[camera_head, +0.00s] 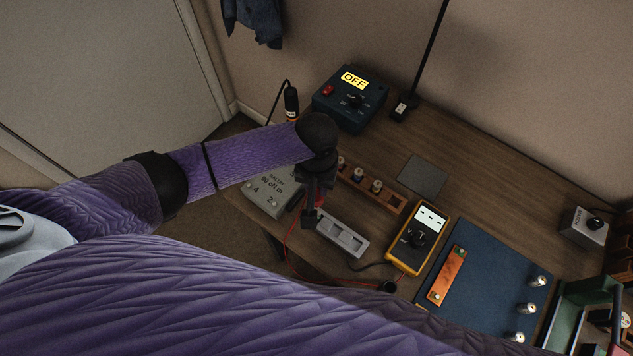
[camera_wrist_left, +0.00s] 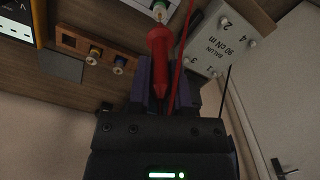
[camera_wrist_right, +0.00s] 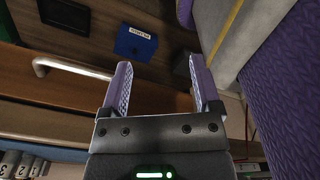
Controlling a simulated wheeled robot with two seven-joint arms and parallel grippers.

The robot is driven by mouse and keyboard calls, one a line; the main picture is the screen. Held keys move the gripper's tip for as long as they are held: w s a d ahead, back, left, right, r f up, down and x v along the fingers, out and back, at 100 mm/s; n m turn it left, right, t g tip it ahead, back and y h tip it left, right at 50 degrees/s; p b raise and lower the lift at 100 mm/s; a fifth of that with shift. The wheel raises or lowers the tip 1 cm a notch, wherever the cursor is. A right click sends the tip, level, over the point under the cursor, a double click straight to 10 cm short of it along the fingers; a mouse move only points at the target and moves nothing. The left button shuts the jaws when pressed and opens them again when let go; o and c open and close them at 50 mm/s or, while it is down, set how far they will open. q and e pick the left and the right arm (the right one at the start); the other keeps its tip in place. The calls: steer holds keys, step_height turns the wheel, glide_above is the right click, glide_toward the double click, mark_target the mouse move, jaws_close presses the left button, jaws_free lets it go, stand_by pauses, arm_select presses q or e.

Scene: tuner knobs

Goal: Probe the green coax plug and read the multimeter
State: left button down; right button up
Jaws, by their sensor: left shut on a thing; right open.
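My left gripper (camera_head: 310,205) is shut on a red probe (camera_wrist_left: 158,55), whose red lead (camera_wrist_left: 182,45) runs beside it. A coax plug with a greenish ring (camera_wrist_left: 159,10) shows just beyond the probe in the left wrist view; I cannot tell whether they touch. A wooden rack (camera_head: 388,198) holds coax plugs, including a yellowish one (camera_wrist_left: 94,56) and a bluish one (camera_wrist_left: 119,65). The yellow multimeter (camera_head: 404,262) lies to the right of the rack, its screen showing dashes. My right gripper (camera_wrist_right: 160,65) is open and empty, seen only in its wrist view.
The grey balun box (camera_head: 264,204) stands left of the rack and a grey slotted tray (camera_head: 342,237) in front. A dark box reading OFF (camera_head: 345,105) is behind. A blue mat (camera_head: 482,290) lies right of the multimeter. Bare tabletop lies behind the grey pad (camera_head: 422,177).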

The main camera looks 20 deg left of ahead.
arm_select(q)
steer(key=shift+f, duration=0.15)
arm_select(e)
steer(key=shift+d, duration=0.1)
steer(key=shift+d+r, duration=0.1)
steer(key=shift+d, duration=0.15)
arm_select(q)
steer(key=shift+p, duration=0.35)
arm_select(e)
steer(key=shift+r, duration=0.2)
arm_select(q)
steer(key=shift+p, duration=0.3)
arm_select(e)
steer(key=shift+a+r, duration=0.35)
steer(key=shift+r, duration=0.1)
arm_select(q)
steer(key=shift+p, duration=0.4)
arm_select(e)
steer(key=shift+d+r, duration=0.3)
steer(key=shift+d, duration=0.05)
